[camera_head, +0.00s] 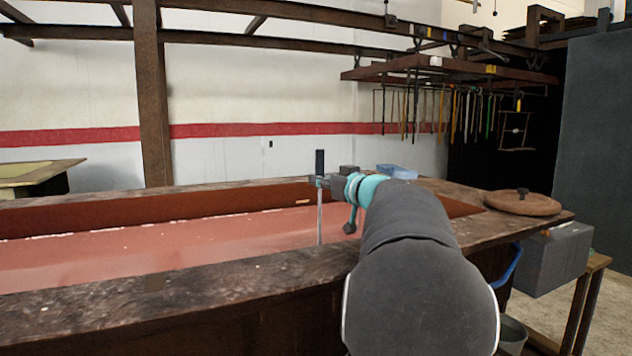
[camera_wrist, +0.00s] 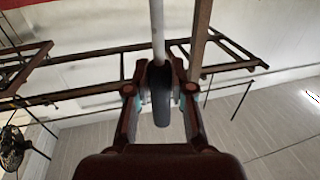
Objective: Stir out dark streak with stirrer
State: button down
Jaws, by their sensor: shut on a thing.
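The stirrer has a dark handle (camera_head: 320,162) and a thin grey rod (camera_head: 319,218) that hangs upright over the trough. My gripper (camera_head: 322,181) is shut on the stirrer at the handle's lower part. In the wrist view my gripper (camera_wrist: 160,73) has a finger on each side of the dark handle (camera_wrist: 161,100), and the pale rod (camera_wrist: 157,30) runs to the top edge. The long trough (camera_head: 150,282) holds reddish-pink liquid (camera_head: 170,245). The rod's lower end meets the liquid near the front rim; its tip is hidden. I cannot make out a distinct dark streak.
A round wooden lid (camera_head: 522,203) lies on the trough's right end. A blue object (camera_head: 396,171) sits by the far rim, behind my arm. A grey box (camera_head: 553,259) stands at the right. An overhead rack (camera_head: 450,75) carries hanging tools. A brown post (camera_head: 152,95) rises behind the trough.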

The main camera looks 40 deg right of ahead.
jog(key=s+d, duration=0.2)
jog(key=d, duration=0.8)
jog(key=w+a, duration=0.2)
jog(key=a, duration=0.8)
jog(key=w+a, duration=0.2)
jog(key=a, duration=0.8)
jog(key=d, duration=0.3)
jog(key=s+d, duration=0.1)
jog(key=d, duration=0.2)
jog(key=s+d, duration=0.1)
jog(key=d, duration=0.3)
jog(key=shift+r, duration=8.1)
